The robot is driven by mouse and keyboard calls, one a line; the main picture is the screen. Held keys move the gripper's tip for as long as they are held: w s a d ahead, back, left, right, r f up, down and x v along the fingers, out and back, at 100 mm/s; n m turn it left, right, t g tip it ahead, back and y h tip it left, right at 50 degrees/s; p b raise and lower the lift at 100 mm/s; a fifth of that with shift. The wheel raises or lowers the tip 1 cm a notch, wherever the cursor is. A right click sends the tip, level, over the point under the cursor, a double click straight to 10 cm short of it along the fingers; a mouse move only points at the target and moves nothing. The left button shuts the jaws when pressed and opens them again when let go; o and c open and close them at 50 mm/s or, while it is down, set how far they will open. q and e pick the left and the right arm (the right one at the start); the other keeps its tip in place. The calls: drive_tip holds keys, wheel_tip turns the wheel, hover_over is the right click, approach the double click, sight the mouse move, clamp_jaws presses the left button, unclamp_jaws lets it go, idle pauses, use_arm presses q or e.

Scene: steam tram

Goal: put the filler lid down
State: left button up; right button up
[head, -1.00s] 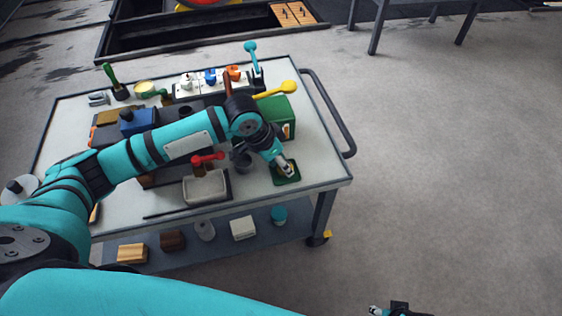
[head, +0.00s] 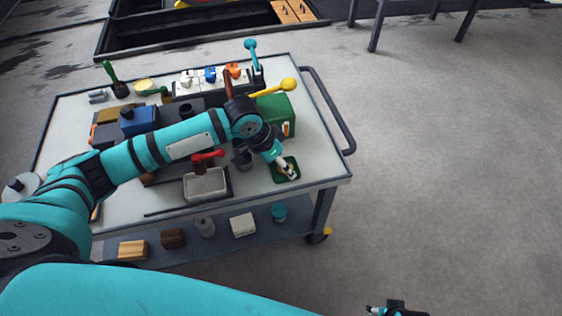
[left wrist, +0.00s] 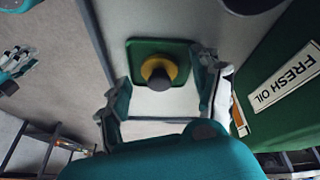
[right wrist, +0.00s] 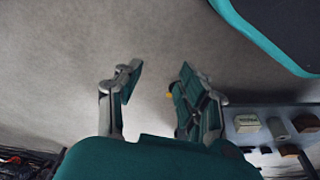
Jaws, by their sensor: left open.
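The filler lid, a yellow disc with a dark round knob (left wrist: 158,74), sits on a green square pad (left wrist: 133,55). The pad (head: 278,177) lies on the cart top near its front right corner in the head view. My left gripper (head: 287,168) is over the pad. In the left wrist view its fingers (left wrist: 163,92) are spread apart, one on each side of the lid and clear of the knob. The gripper partly hides the lid in the head view. My right gripper (right wrist: 159,82) is open and empty, off the cart over the floor.
A green box (head: 277,110) marked FRESH OIL (left wrist: 284,77) stands close behind the pad. A yellow-knobbed lever (head: 288,84) and a grey bin with a red handle (head: 206,184) are nearby. The cart's rail (head: 330,110) runs along the right side.

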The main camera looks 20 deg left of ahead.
use_arm(q)
drive_tip(key=shift+r, duration=0.1)
drive_tip(key=shift+r+b, duration=0.4)
drive_tip(key=shift+r, duration=0.1)
drive_tip(key=p+v, duration=0.3)
drive_tip(key=v, duration=0.9)
use_arm(e)
drive_tip(key=s+f, duration=0.3)
drive_tip(key=f, duration=0.4)
drive_tip(key=shift+s+d+f+g, duration=0.15)
drive_tip(key=shift+d+f+g, duration=0.05)
drive_tip(key=shift+d+g, duration=0.1)
use_arm(q)
drive_tip(key=shift+d, duration=0.1)
